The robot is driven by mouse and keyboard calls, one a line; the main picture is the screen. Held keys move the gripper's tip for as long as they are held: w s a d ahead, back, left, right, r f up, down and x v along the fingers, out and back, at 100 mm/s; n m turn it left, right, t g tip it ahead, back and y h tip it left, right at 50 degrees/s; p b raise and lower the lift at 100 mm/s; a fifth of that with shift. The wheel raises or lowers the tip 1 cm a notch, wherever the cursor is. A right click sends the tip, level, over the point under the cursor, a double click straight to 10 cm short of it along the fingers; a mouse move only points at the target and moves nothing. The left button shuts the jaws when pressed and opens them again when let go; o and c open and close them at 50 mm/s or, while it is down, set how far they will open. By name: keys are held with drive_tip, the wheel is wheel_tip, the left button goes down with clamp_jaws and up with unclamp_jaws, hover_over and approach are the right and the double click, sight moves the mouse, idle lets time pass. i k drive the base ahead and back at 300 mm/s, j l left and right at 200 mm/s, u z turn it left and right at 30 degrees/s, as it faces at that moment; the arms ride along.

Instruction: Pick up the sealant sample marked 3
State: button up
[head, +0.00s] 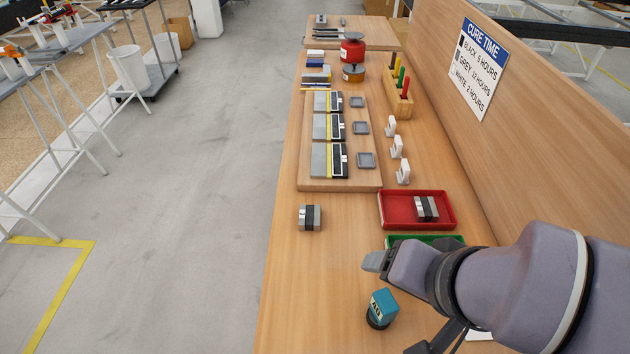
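Three flat sample plates with yellow and black strips lie in a row on a wooden board (311,185): far (321,101), middle (320,127), near (319,159). A small grey block with a black band (304,217) lies alone on the bench in front of the board. A similar banded block (421,209) lies in the red tray (449,222). I cannot read a 3 on any of them. My gripper (374,262) is at the lower right, in front of the trays and apart from these pieces. Its finger opening is not clear from this angle.
A green tray (398,240) is partly hidden behind my gripper. A teal device (383,304) stands in front of it. White stands (397,147), grey square dishes (361,128) and a marker rack (397,101) line the right. The cure-time sign (481,69) is on the back panel.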

sight(309, 217)
drive_tip(key=j, duration=0.5)
drive_tip(key=i+j+u, duration=0.1)
drive_tip(key=j, duration=0.4)
drive_tip(key=i+j+u, duration=0.1)
drive_tip(key=j, duration=0.4)
drive_tip(key=i+j, duration=0.1)
drive_tip(key=j, duration=0.4)
drive_tip(key=i+j+u, duration=0.1)
drive_tip(key=i+j, duration=0.05)
drive_tip(key=j, duration=0.05)
